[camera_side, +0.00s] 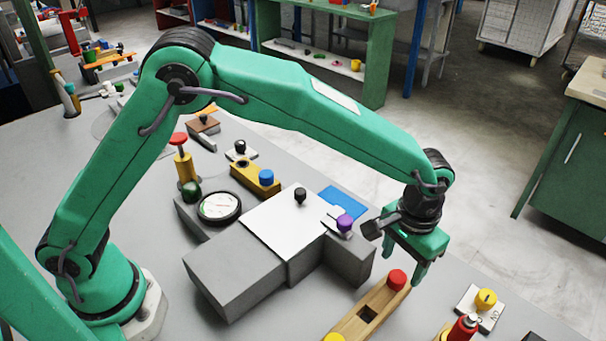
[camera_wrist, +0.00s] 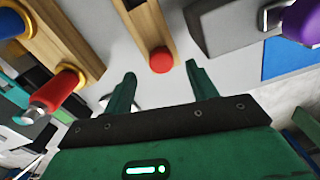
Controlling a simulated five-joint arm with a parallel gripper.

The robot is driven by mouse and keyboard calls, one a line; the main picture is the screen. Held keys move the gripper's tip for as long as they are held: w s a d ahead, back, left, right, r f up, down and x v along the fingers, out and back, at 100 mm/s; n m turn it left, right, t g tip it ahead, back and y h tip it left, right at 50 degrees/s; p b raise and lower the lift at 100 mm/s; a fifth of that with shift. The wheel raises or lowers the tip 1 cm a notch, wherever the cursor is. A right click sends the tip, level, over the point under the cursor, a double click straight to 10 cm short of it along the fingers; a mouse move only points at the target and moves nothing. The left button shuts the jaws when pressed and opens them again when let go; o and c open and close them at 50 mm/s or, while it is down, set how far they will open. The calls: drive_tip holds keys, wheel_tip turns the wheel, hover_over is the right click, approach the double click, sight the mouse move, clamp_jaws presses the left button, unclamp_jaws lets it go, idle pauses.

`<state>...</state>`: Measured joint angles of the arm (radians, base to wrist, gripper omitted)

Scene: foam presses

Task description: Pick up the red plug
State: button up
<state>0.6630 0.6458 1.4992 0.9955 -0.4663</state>
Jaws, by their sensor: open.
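The red plug (camera_side: 397,279) is a round-topped cap at the far end of a wooden bar (camera_side: 345,330), which has a square hole in it. In the wrist view the red plug (camera_wrist: 162,61) shows at the end of the bar, between the lines of my two fingers and beyond their tips. My gripper (camera_side: 404,270) points down close to the plug in the side view. In the wrist view my gripper (camera_wrist: 162,75) is open, with nothing between its fingers. The plug's lower part is hidden, and contact with the fingers cannot be told.
A grey block with a white top (camera_side: 280,225) stands left of the bar. A purple knob (camera_side: 344,223) and a blue plate (camera_side: 342,203) are nearby. Right of the bar are a red-topped piece (camera_side: 464,327) and a yellow knob (camera_side: 486,298) on a white plate.

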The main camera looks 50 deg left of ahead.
sight(397, 276)
drive_tip(key=shift+f, duration=2.1)
drive_tip(key=c, duration=1.1)
